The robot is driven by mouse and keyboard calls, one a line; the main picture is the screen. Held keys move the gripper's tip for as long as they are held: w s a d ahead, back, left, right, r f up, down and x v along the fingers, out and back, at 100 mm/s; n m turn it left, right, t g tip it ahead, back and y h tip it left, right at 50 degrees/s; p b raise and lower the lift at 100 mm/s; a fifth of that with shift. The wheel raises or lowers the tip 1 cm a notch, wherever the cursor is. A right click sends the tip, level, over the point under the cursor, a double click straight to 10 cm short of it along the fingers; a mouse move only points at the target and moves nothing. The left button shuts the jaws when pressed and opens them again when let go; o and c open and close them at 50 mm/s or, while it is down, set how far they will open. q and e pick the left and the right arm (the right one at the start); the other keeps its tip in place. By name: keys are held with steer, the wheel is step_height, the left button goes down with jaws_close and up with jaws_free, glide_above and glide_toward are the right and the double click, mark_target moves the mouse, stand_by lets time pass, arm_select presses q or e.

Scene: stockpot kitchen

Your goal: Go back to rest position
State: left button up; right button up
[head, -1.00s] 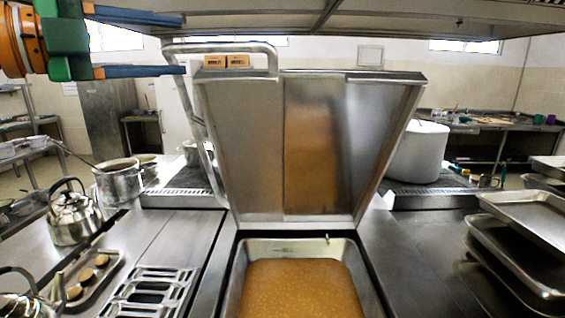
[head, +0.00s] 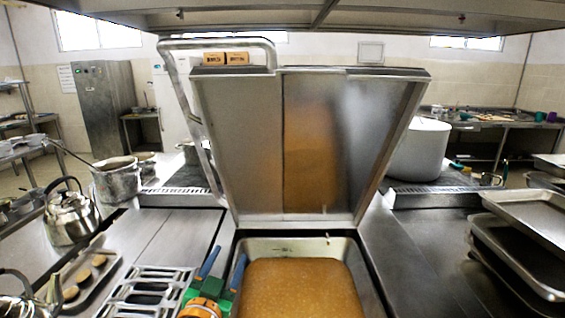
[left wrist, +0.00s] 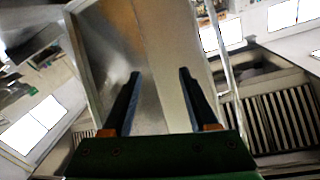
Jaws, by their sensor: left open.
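My left gripper (head: 225,270) is low at the bottom of the head view, at the left edge of the open pan (head: 365,268). Its two blue fingers are spread apart with nothing between them. In the left wrist view the fingers (left wrist: 160,95) also stand open and empty, with the raised metal lid (left wrist: 92,50) beyond them. The lid (head: 240,140) stands open behind the pan, with its tubular handle (head: 172,85) at its upper left, apart from the gripper. The pan holds an orange-brown liquid (head: 300,288). My right gripper is not in view.
A rack (head: 150,290), a tray with round pieces (head: 85,280) and a kettle (head: 70,220) are on the left counter. Pots (head: 117,180) stand behind them. Stacked metal trays (head: 525,235) are at the right. An overhead shelf (head: 350,18) spans the top.

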arm_select(q)
steer(key=s+a+f+n+g+y, duration=0.3)
steer(key=s+f+g, duration=0.4)
steer(key=s+f, duration=0.85)
steer(key=s+a+f+g+h, duration=0.1)
steer(key=s+f+g, duration=0.3)
steer(key=s, duration=0.4)
steer(key=s+a+f+g, duration=0.1)
steer(key=s+f+g, duration=0.25)
steer(key=s, duration=0.45)
step_height(320, 180, down, 21)
steer(key=s+b, duration=0.2)
steer(key=b, duration=0.1)
steer(key=s+a+f+g+b, duration=0.1)
steer(key=s+a+f+g, duration=0.1)
steer(key=s+f, duration=0.9)
steer(key=shift+s+a+m, duration=0.2)
steer(key=shift+s+m, duration=0.1)
